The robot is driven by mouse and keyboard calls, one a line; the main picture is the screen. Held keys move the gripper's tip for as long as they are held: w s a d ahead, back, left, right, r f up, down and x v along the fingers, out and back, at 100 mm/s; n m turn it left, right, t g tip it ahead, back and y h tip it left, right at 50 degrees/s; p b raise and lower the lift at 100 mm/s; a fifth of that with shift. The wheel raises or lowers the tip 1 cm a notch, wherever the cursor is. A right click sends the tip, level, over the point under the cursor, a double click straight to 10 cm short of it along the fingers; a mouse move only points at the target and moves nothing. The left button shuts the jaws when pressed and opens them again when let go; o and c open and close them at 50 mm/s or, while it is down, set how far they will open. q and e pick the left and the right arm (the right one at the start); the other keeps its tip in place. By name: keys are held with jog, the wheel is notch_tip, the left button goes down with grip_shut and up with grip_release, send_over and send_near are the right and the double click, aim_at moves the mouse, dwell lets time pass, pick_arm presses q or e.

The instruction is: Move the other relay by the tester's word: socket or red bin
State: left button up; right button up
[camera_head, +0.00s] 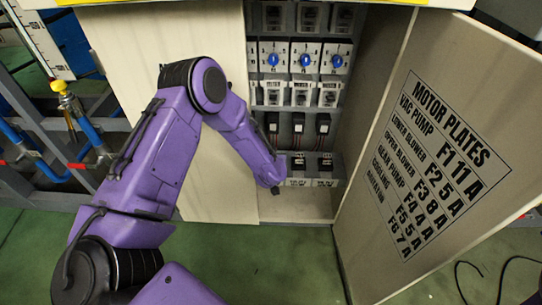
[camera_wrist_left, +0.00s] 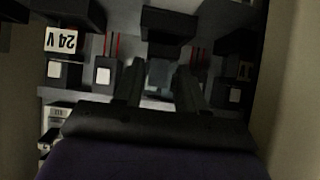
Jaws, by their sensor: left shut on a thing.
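My left gripper reaches into the open cabinet at its lower row in the head view, where the purple wrist hides most of it. In the left wrist view its two dark fingers (camera_wrist_left: 162,88) stand close on either side of a small grey block (camera_wrist_left: 158,74), apparently a relay, and are shut on it. Dark devices with red wires (camera_head: 298,123) are in the row above the gripper. Lower-row sockets (camera_head: 325,163) with white labels are right of it. No red bin is in view, and I cannot make out a tester. My right gripper is not in view.
The cabinet's open door (camera_head: 430,150) with the motor plates list stands at the right. Blue knobs (camera_head: 304,60) and white labelled units (camera_head: 302,93) fill the upper rows. A pipe frame (camera_head: 60,150) is at the left. Green floor (camera_head: 270,262) lies clear in front.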

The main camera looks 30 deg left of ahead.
pick_arm(q)
jog(key=shift+f+b, duration=0.65)
jog(key=shift+f, duration=0.4)
jog(key=o, duration=1.2)
jog(key=shift+o, duration=0.2)
jog(key=p+v, duration=0.2)
jog(key=v, duration=0.8)
jog(key=shift+s+d+r, duration=0.2)
